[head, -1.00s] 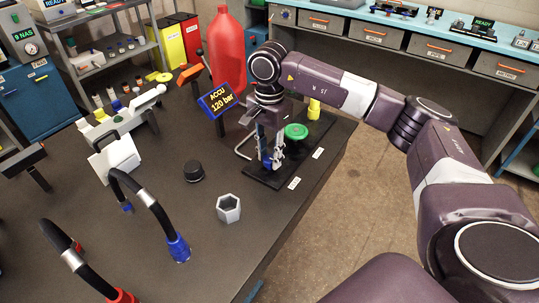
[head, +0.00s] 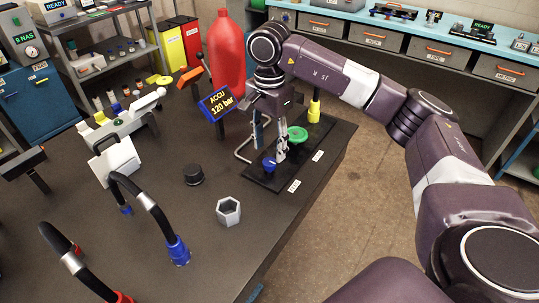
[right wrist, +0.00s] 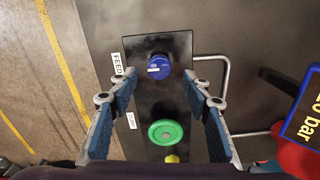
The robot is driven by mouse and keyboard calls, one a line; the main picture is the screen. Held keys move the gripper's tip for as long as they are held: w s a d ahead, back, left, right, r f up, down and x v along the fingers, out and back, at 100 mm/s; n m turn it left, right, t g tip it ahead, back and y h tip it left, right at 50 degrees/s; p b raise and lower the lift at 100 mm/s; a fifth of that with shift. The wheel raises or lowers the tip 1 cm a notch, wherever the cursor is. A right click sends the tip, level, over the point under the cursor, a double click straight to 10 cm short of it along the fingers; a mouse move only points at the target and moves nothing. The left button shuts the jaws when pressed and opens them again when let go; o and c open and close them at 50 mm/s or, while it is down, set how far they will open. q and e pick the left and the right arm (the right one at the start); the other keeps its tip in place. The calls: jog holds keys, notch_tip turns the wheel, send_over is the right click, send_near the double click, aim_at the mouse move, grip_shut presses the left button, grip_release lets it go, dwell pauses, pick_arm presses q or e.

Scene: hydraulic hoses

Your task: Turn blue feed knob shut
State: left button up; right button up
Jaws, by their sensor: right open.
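The blue feed knob (head: 269,164) stands upright at the near end of a black plate (head: 262,180) on the dark table. In the right wrist view the knob (right wrist: 158,65) has a white mark on its top and sits by the FEED label (right wrist: 117,64). My right gripper (head: 269,151) points down over the plate, open and empty. In the wrist view the blue knob lies just beyond the gap between its fingertips (right wrist: 158,92), touched by neither finger. A green handwheel (right wrist: 165,132) lies behind it on the plate. My left gripper is not in view.
A yellow knob (head: 314,111) stands at the plate's far end. A bent metal bar (head: 243,150) and the ACCU 120 bar display (head: 217,103) stand left of it. A black cap (head: 193,174), a grey hex nut (head: 228,211) and a blue-ended hose (head: 178,250) are nearer.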

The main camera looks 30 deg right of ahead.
aim_at(270, 161)
notch_tip(270, 161, up, 8)
jog(key=shift+f, duration=0.15)
dwell(0.5)
